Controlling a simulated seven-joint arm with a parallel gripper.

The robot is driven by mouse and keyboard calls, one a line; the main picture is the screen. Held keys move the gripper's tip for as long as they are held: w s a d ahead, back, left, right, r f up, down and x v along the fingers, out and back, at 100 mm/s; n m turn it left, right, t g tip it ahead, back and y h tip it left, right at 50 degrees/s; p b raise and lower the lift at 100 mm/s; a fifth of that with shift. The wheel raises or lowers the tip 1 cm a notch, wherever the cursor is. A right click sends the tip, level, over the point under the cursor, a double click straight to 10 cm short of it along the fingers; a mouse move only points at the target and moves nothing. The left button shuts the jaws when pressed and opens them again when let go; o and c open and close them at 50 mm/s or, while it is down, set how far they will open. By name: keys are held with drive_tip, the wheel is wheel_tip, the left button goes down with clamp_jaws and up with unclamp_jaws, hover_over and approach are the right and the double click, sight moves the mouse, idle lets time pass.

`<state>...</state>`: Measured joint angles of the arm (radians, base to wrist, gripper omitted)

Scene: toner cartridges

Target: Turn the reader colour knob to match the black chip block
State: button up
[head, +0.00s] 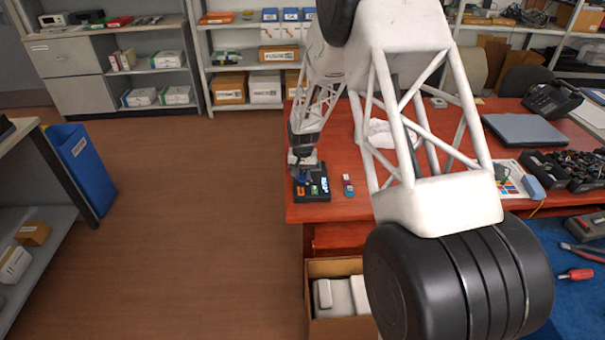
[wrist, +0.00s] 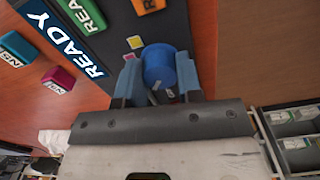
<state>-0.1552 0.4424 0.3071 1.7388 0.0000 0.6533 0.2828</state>
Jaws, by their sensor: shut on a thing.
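The reader (wrist: 180,20) is a dark box with READY lettering, near the desk's left edge in the head view (head: 325,193). Its round blue knob (wrist: 160,62) stands between my gripper's two fingers in the wrist view. My gripper (wrist: 158,75) is shut on the knob, and it reaches down over the reader in the head view (head: 303,171). A yellow mark (wrist: 134,42) and a magenta mark (wrist: 129,57) show beside the knob; any others are hidden. An orange block (wrist: 150,5) is on the reader. I cannot make out a black chip block. The knob's pointer direction is unclear.
A teal block (wrist: 18,48) and a magenta block (wrist: 58,80) lie on the red-brown desk (head: 335,212) beside the reader. An open carton (head: 318,325) stands below the desk. A laptop (head: 525,130) and cables (head: 575,165) are farther right.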

sight(303, 173)
drive_tip(key=shift+n, duration=0.6)
drive_tip(key=o, duration=0.9)
drive_tip(key=shift+o, duration=0.2)
drive_tip(key=shift+r, duration=0.1)
drive_tip(key=shift+r, duration=3.85)
